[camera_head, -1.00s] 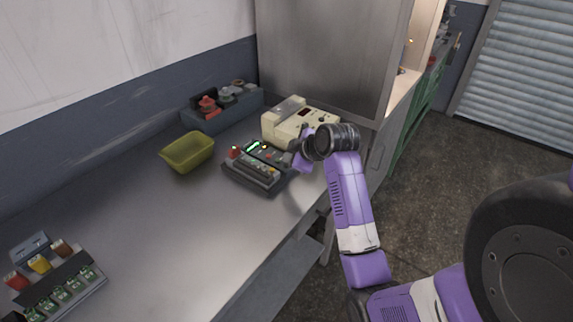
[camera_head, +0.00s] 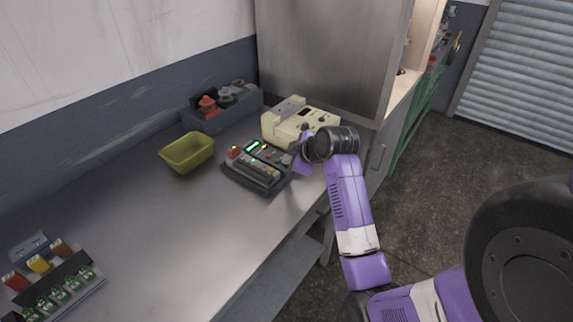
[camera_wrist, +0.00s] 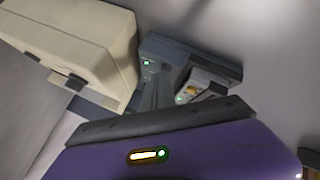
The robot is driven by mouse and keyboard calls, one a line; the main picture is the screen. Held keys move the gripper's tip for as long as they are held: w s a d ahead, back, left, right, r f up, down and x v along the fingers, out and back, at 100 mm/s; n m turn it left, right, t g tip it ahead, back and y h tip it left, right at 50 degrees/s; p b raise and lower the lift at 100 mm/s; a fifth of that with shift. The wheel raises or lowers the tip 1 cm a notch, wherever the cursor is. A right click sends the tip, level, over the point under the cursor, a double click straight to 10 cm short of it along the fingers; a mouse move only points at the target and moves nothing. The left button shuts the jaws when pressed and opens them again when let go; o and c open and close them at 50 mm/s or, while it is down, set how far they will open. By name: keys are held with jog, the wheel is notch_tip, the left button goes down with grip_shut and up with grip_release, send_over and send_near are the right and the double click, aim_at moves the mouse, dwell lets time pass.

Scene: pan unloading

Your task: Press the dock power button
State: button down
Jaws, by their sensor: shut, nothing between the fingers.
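The dark dock (camera_head: 257,168) sits on the steel bench, with a small green lit display, a red button (camera_head: 234,152) at its left and small lights. Which control is the power button cannot be told. My gripper (camera_head: 297,153) is shut and empty at the dock's right edge, beside the cream machine; contact with the dock cannot be told. In the wrist view, the dock (camera_wrist: 204,62) shows green lights beyond my purple gripper housing, which hides its near part.
The cream machine (camera_head: 287,124) stands just behind the dock. A yellow-green bin (camera_head: 187,153) is to the left, and a grey tray with red and grey parts (camera_head: 208,115) is behind. A rack of connectors (camera_head: 62,290) sits at front left. The bench between is clear.

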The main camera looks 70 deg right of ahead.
jog(key=shift+r+p, duration=0.9)
jog(key=shift+p, duration=0.05)
notch_tip(320, 180, up, 6)
jog(key=p, duration=0.5)
jog(key=shift+p, duration=0.4)
